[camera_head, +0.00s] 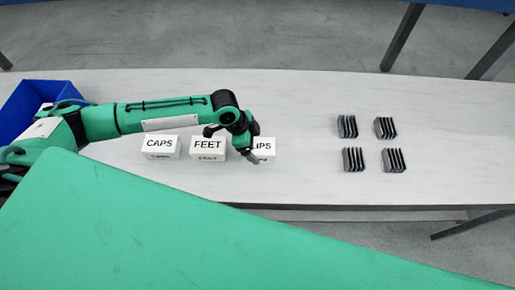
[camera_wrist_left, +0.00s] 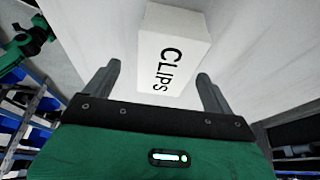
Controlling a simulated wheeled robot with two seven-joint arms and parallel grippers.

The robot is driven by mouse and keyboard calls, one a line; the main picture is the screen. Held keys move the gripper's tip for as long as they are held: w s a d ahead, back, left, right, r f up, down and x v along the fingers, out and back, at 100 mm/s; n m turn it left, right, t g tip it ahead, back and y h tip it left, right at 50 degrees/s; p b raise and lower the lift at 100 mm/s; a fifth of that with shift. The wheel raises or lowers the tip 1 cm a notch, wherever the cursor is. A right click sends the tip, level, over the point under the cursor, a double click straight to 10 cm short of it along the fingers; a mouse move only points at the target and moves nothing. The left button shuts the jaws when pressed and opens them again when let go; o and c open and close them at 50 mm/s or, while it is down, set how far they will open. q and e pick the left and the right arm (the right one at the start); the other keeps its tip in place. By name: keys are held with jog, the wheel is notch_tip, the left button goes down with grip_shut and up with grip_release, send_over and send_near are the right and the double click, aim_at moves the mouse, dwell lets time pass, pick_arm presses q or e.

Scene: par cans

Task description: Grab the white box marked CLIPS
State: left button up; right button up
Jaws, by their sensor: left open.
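The white box marked CLIPS (camera_head: 264,148) stands on the table at the right end of a row of three white boxes. In the head view my left gripper (camera_head: 247,152) partly covers its left side, so only the letters "IPS" show. In the left wrist view the CLIPS box (camera_wrist_left: 172,50) lies ahead, between the lines of the two fingers. My left gripper (camera_wrist_left: 158,82) is open, with a finger on each side and a visible gap to the box. The right gripper is in neither view.
White boxes marked CAPS (camera_head: 161,147) and FEET (camera_head: 208,148) stand left of the CLIPS box. A blue bin (camera_head: 30,100) is at the table's left end. Several dark finned blocks (camera_head: 347,127) sit at the right. The table (camera_head: 300,100) between is bare.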

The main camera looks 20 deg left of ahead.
aim_at(257, 146)
pick_arm(q)
jog(key=x, duration=0.3)
jog(key=shift+w+f+p, duration=0.3)
jog(key=shift+w+f, duration=0.05)
jog(key=shift+w, duration=0.05)
jog(key=shift+d+f, duration=0.2)
jog(key=shift+f, duration=0.35)
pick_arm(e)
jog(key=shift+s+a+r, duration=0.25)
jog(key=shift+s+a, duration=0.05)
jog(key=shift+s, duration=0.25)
pick_arm(q)
jog(key=c, duration=1)
jog(key=shift+c, duration=0.8)
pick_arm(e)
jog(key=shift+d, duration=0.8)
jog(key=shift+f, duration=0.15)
